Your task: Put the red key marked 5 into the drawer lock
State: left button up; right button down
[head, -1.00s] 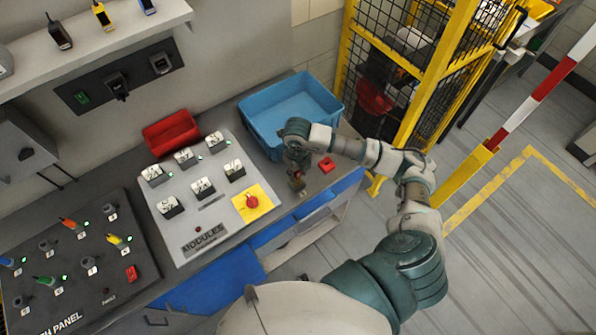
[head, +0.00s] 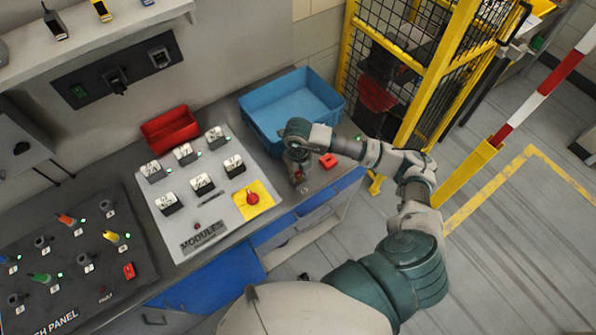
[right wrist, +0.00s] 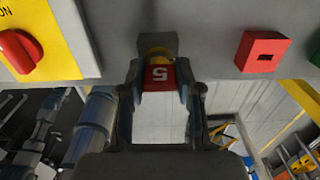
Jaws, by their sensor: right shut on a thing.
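My right gripper (right wrist: 160,95) is shut on the red key marked 5 (right wrist: 160,76), whose number shows upside down in the right wrist view. Just beyond the key is a small grey block (right wrist: 157,40) with a yellow part (right wrist: 158,54), possibly the drawer lock. I cannot tell whether the key's tip is inside it. In the head view my right gripper (head: 300,178) is low at the bench's front right edge, right of the yellow plate, and hides the key and that block. My left gripper is not in view.
A red slotted block (head: 328,161) sits just right of the gripper. A yellow plate with a red knob (head: 253,198) lies left. A blue bin (head: 262,127) stands behind. Blue drawer fronts (head: 275,232) lie below the bench edge. The yellow cage (head: 425,95) is at right.

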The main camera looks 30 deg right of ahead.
aim_at(298, 171)
jog(key=shift+f, duration=0.4)
jog(key=c, duration=0.7)
grip_release()
notch_tip(298, 171, up, 12)
jog(key=shift+f, duration=0.1)
